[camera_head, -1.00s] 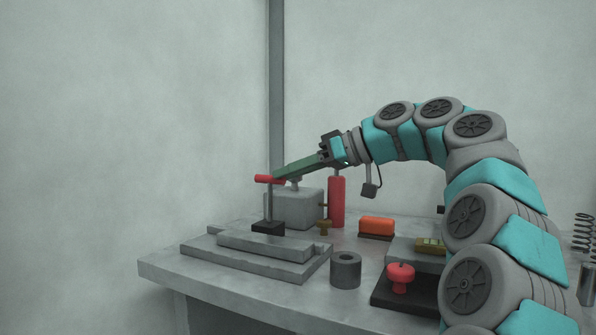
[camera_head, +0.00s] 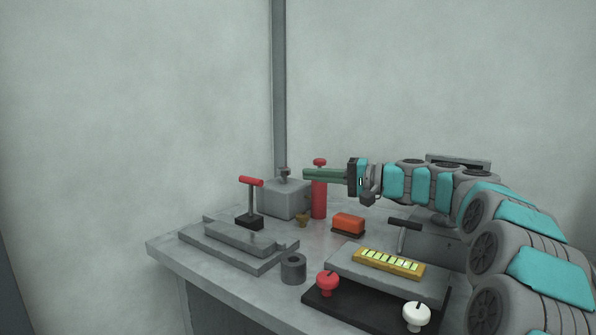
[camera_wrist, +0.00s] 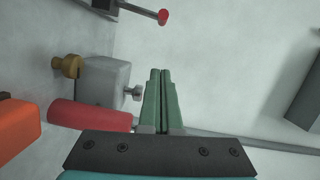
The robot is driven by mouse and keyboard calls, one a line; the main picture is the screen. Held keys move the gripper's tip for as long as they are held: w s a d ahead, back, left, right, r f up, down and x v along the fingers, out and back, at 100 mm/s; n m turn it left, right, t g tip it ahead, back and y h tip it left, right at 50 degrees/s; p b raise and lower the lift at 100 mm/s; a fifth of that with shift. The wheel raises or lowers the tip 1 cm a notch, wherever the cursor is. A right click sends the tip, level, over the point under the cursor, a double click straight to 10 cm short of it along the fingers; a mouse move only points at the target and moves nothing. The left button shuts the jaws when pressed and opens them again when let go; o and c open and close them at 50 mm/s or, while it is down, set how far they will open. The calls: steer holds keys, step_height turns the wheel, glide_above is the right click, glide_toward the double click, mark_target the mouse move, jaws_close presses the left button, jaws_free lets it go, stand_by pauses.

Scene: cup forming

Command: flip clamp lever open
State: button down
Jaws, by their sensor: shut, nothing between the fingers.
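The clamp lever has a red crossbar handle (camera_head: 251,181) on a grey post. The post stands roughly upright on a black base (camera_head: 249,222) at the left of the bench. In the wrist view, the red end of the handle (camera_wrist: 163,17) shows at the top edge, with part of the post and dark base. My gripper (camera_head: 306,174) has green fingers pointing left, to the right of the lever and apart from it. The fingers lie side by side, shut and empty, in the wrist view (camera_wrist: 160,72).
A grey block with a small knob (camera_head: 284,199) and a red cylinder (camera_head: 319,203) stand near my fingers. An orange block (camera_head: 348,222), a black-handled lever (camera_head: 404,223) and a grey ring (camera_head: 293,268) are on the bench. A stepped grey plate (camera_head: 240,247) lies in front of the lever.

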mark_target(262, 181)
steer(key=a+f+p, duration=0.1)
steer(key=a, duration=1)
steer(key=shift+w+a+p, duration=0.2)
steer(key=shift+w+p, duration=0.15)
steer(key=shift+w, duration=0.05)
steer(key=s+b, duration=0.1)
steer(key=b, duration=0.2)
steer(key=shift+a+f+n, duration=0.1)
steer(key=shift+a+n, duration=0.3)
